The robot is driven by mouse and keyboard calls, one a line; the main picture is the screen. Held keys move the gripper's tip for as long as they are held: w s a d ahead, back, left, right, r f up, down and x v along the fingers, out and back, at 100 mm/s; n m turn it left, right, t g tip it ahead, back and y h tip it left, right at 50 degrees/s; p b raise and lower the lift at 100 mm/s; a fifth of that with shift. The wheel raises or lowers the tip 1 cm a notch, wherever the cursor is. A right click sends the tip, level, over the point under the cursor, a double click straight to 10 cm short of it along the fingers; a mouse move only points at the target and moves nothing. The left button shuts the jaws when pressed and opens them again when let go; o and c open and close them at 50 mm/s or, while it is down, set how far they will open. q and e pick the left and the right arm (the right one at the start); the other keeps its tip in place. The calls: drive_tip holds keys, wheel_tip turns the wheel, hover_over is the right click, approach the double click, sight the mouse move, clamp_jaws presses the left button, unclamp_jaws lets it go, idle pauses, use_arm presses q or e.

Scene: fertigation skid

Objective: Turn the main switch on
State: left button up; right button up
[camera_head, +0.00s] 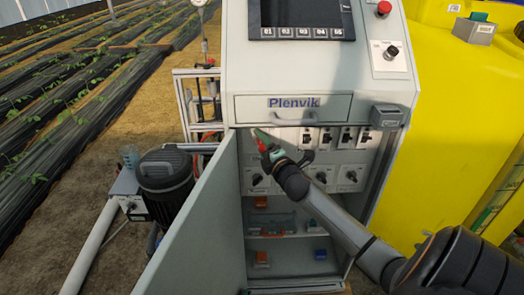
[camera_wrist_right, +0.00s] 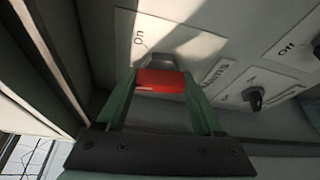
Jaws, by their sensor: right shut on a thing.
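The main switch, with a red handle (camera_wrist_right: 161,82) on a grey base, is on the upper panel inside the open cabinet. In the wrist view an "On" label (camera_wrist_right: 139,37) shows beside it; its position against the label is hard to read. My right gripper (camera_head: 262,140) reaches into the cabinet's upper left. Its two green fingers are shut on the red handle, one on each side. In the head view the red handle (camera_head: 262,147) is small and partly covered by the gripper. My left gripper is out of view.
The cabinet door (camera_head: 196,239) stands open at the left, close to my right gripper. Several black knobs (camera_head: 327,138) are to the right of the gripper. A drawer front (camera_head: 245,107) is just above. A yellow tank (camera_head: 445,130) stands at the right.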

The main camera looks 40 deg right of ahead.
drive_tip(key=shift+f+m+t+b, duration=0.3)
drive_tip(key=shift+m+t+b, duration=0.1)
drive_tip(key=shift+m+b, duration=0.45)
drive_tip(key=shift+m+t+b, duration=0.3)
drive_tip(key=shift+m+b, duration=0.4)
drive_tip(key=shift+m, duration=0.25)
drive_tip(key=shift+m+b, duration=0.35)
drive_tip(key=shift+m, duration=0.05)
drive_tip(key=shift+m+t+h+b, duration=0.3)
drive_tip(key=shift+m+h+b, duration=0.1)
drive_tip(key=shift+m+h, duration=0.1)
drive_tip(key=m+b, duration=0.2)
drive_tip(key=shift+m+h, duration=0.4)
drive_tip(key=shift+m+t+h+b, duration=0.3)
drive_tip(key=shift+m+b, duration=0.1)
drive_tip(key=shift+m, duration=0.3)
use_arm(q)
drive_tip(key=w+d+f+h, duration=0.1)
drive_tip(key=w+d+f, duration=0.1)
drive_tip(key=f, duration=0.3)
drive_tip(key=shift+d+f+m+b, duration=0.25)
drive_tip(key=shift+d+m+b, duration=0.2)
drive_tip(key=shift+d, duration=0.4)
use_arm(e)
drive_tip(key=shift+r+m+h, duration=0.15)
drive_tip(key=shift+m+h, duration=0.25)
drive_tip(key=shift+m, duration=0.5)
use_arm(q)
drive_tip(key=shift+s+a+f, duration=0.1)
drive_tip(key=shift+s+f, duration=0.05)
